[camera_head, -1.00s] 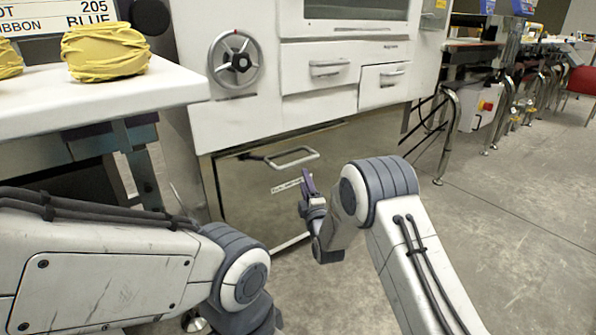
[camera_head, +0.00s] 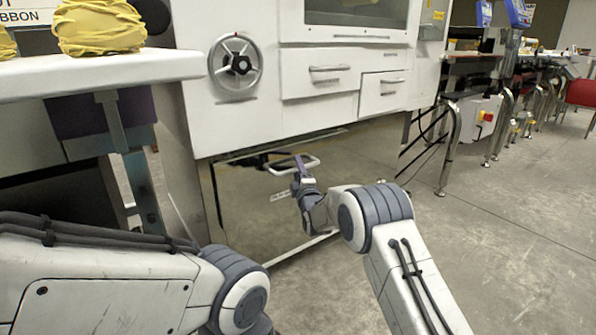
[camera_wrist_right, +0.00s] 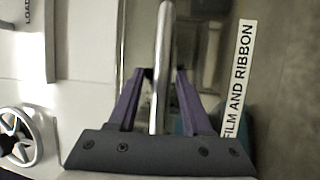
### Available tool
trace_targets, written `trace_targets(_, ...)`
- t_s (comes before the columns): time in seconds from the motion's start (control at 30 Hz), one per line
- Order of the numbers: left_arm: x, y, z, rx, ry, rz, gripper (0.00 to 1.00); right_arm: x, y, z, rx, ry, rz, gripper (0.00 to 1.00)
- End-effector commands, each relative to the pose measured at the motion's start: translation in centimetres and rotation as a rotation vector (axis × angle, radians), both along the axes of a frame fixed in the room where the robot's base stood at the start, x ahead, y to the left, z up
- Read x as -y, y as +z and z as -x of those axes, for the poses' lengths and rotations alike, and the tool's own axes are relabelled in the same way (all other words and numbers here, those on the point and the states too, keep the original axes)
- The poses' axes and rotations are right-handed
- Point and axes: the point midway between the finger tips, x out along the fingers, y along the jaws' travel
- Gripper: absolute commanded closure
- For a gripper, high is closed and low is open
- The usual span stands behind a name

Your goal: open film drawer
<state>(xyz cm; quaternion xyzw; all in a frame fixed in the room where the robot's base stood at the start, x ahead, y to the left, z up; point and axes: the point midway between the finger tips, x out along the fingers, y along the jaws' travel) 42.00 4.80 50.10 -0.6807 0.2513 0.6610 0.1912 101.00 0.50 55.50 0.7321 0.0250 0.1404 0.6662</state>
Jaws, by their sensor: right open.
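The film drawer (camera_head: 250,215) is the large low panel of the white machine, with a pale bar handle (camera_head: 294,166) near its top. In the right wrist view, its label (camera_wrist_right: 236,85) reads "FILM AND RIBBON", and the handle bar (camera_wrist_right: 162,65) runs between the two purple fingers of my right gripper (camera_wrist_right: 159,75). Those fingers are open, with a gap on both sides of the bar. In the head view, my right gripper (camera_head: 299,166) is at the handle. My left arm comes in at lower left, but its gripper is out of view.
Two smaller white drawers (camera_head: 330,75) and a handwheel (camera_head: 236,63) are on the machine above. A white table (camera_head: 110,78) with a yellow wrapped bundle (camera_head: 100,26) stands at left. Open floor (camera_head: 480,250) lies to the right.

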Motion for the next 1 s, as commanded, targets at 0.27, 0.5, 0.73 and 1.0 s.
trace_targets(0.27,0.00,0.01,0.00,0.000,0.000,0.000,1.00,0.00,-0.01,0.03,0.000,0.000,0.000,1.00)
trace_targets(0.5,0.00,0.00,0.00,0.000,0.000,0.000,1.00,-0.01,-0.03,0.04,0.000,0.000,0.000,1.00)
trace_targets(0.73,0.00,0.00,0.00,0.000,0.000,0.000,1.00,-0.02,-0.03,0.04,-0.001,0.000,0.000,1.00)
trace_targets(1.0,0.00,0.00,0.00,0.000,0.000,0.000,1.00,-0.03,-0.05,0.05,-0.001,0.001,0.000,1.00)
